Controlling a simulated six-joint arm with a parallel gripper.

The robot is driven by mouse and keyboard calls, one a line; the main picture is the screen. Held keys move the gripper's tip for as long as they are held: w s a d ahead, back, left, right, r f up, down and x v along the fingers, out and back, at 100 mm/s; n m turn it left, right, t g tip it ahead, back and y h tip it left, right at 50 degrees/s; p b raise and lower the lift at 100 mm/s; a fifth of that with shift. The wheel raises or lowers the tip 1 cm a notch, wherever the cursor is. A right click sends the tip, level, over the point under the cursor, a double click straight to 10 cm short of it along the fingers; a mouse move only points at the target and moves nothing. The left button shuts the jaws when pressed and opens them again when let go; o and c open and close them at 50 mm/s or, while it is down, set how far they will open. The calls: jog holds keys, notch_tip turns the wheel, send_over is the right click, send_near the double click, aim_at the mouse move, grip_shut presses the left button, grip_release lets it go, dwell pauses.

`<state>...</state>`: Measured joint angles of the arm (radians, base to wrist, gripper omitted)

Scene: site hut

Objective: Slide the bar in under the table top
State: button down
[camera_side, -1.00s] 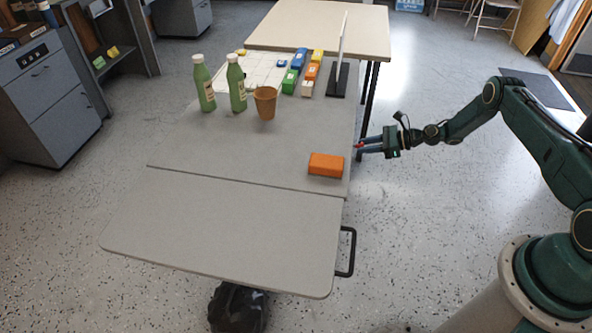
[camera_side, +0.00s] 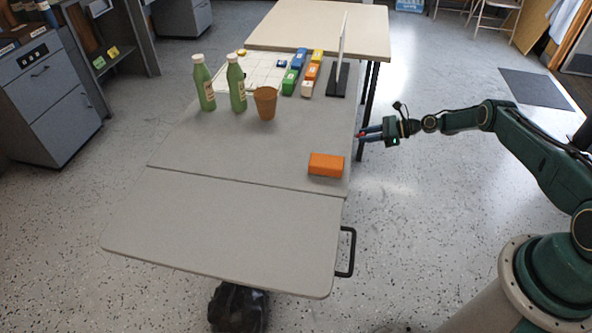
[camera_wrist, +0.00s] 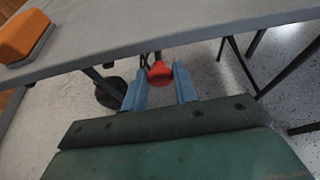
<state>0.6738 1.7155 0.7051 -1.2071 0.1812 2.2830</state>
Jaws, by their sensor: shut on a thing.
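My gripper (camera_side: 370,133) is at the right edge of the grey table top (camera_side: 250,148), with its fingers pointing left towards it. In the wrist view my gripper (camera_wrist: 160,90) has its two blue fingers closed around a rounded red end piece (camera_wrist: 160,73). This red piece is just below the table top's edge (camera_wrist: 190,38). A short dark part shows behind it; I take this to be the bar, but most of it is hidden. In the side view only a small red spot shows at the fingertips.
An orange block (camera_side: 326,165) lies near the table's right edge. A lower leaf (camera_side: 225,240) has a black handle (camera_side: 346,252) on its right. Green bottles (camera_side: 237,85), a brown cup (camera_side: 265,103) and coloured boxes stand farther back.

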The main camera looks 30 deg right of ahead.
jog(key=shift+w+d+r, duration=0.1)
jog(key=shift+w+d, duration=0.15)
jog(key=shift+d, duration=0.05)
jog(key=c, duration=1.1)
grip_release()
jog(key=shift+a, duration=0.1)
jog(key=shift+s, duration=0.1)
jog(key=v, duration=1.3)
jog(key=shift+s+d+r, duration=0.15)
jog(key=shift+s+d, duration=0.1)
jog(key=shift+r, duration=0.1)
